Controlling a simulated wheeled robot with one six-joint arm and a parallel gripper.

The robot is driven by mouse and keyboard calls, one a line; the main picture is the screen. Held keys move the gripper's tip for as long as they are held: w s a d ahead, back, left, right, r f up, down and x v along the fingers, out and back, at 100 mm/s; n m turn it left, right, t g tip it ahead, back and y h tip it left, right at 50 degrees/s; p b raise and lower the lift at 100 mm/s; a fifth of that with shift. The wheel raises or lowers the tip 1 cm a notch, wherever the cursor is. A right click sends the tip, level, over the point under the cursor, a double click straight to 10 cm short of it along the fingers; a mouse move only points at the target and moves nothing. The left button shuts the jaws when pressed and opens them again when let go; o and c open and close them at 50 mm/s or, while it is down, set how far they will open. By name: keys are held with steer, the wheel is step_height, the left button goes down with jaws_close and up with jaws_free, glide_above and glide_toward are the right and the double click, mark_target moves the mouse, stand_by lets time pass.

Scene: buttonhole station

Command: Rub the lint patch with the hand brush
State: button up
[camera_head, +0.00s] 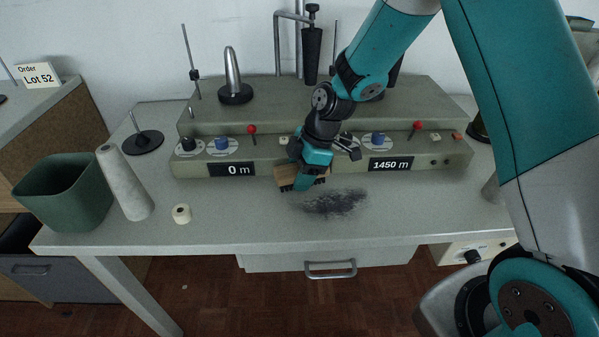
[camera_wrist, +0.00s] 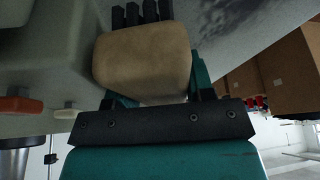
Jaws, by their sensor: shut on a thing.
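The hand brush (camera_head: 287,173) has a tan wooden back and dark bristles. My gripper (camera_head: 307,180) is shut on it, just in front of the grey machine panel. In the wrist view the brush's wooden block (camera_wrist: 143,58) sits between the fingers, with black bristle tufts at its far side. The lint patch (camera_head: 335,203) is a dark, fuzzy smear on the grey table top, to the right of and nearer than the brush. The brush is beside the patch; whether its bristles touch the table I cannot tell.
The machine panel (camera_head: 350,157) with knobs, red levers and displays stands behind the patch. A green bin (camera_head: 62,192), a white thread cone (camera_head: 125,183) and a small roll (camera_head: 181,213) stand at the left of the table (camera_head: 240,225). The table front around the patch is clear.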

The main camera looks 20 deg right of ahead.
steer(key=shift+f+b, duration=0.4)
steer(key=shift+f, duration=0.2)
